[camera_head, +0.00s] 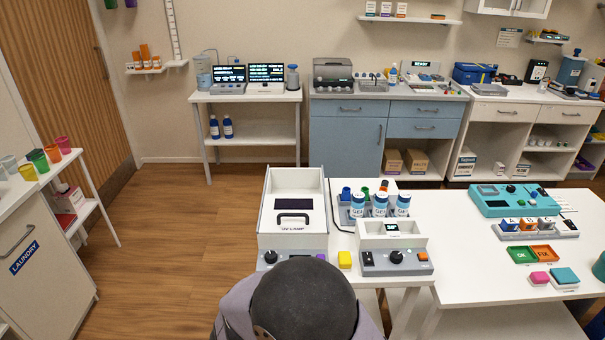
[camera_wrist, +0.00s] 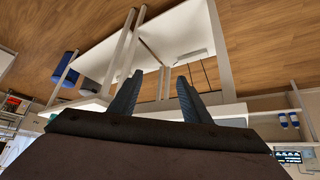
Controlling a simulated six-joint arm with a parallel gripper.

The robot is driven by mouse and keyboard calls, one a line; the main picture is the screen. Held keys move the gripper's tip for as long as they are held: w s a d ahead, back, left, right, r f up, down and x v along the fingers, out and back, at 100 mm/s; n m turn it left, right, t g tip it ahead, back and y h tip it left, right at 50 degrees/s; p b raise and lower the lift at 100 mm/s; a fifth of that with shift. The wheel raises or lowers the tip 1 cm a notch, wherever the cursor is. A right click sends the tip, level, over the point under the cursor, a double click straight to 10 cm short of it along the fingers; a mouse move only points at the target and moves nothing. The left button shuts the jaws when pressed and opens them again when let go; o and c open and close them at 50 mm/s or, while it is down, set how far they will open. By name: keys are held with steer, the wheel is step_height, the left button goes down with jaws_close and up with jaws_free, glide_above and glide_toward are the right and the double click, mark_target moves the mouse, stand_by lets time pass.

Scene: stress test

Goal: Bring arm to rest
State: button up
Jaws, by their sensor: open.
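My gripper (camera_wrist: 156,98) shows in the wrist view with its two dark fingers spread apart. Nothing is between the fingers. The wrist view is strongly tilted, with table legs, a white shelf and wooden floor beyond the fingertips. In the head view my arm's dark rounded link shows at the bottom middle, in front of the white table; the gripper itself is not visible there.
A teal device (camera_head: 514,200) and a green and orange tray (camera_head: 532,254) lie right. Floor (camera_head: 180,240) at left is clear.

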steer(key=w+a+f+n+t+y+b, duration=0.1)
steer(key=w+n+y+b, duration=0.2)
steer(key=w+y+b, duration=0.35)
steer(key=s+d+f+n+g+h+b, duration=0.1)
steer(key=s+d+f+n+g+b, duration=0.25)
steer(key=s+d, duration=0.5)
steer(key=s+d+f+n+g+h+b, duration=0.1)
steer(key=s+d+f+g+b, duration=0.25)
steer(key=s+d+b, duration=0.4)
step_height(320, 180, up, 14)
steer(key=s+d+p, duration=0.2)
steer(key=p, duration=1.4)
steer(key=shift+s+d, duration=0.15)
